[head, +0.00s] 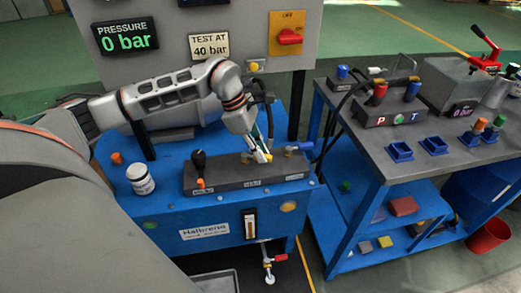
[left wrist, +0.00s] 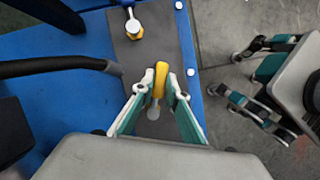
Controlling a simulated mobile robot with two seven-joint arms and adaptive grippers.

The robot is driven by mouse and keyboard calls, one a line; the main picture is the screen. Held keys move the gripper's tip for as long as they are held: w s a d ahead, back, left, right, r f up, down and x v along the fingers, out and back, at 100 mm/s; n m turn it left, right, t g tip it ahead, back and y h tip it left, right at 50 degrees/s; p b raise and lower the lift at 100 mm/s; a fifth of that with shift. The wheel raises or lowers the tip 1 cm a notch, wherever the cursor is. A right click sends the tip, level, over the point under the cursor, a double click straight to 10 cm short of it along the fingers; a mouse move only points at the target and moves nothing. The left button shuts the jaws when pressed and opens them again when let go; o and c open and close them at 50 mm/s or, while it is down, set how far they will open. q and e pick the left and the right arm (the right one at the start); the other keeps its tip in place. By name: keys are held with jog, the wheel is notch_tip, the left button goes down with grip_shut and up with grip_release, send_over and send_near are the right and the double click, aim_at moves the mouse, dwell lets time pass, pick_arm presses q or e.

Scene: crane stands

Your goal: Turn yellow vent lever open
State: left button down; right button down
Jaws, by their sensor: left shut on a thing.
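The yellow vent lever (head: 267,156) stands on the dark grey valve block (head: 222,177) on top of the blue unit. My left gripper (head: 256,148) is shut on it from above. In the left wrist view, the yellow lever (left wrist: 161,78) sits between the two teal and white fingertips, its handle running nearly straight up the picture. My right gripper (left wrist: 226,74) shows at the right of the left wrist view, fingers spread and empty. It is not in the head view.
A black-knobbed lever (head: 199,161) stands at the block's left. A white jar (head: 140,178) and an orange cap (head: 117,158) are on the blue top. A grey bench (head: 425,165) stands to the right.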

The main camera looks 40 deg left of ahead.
pick_arm(q)
jog(key=c, duration=2)
grip_release()
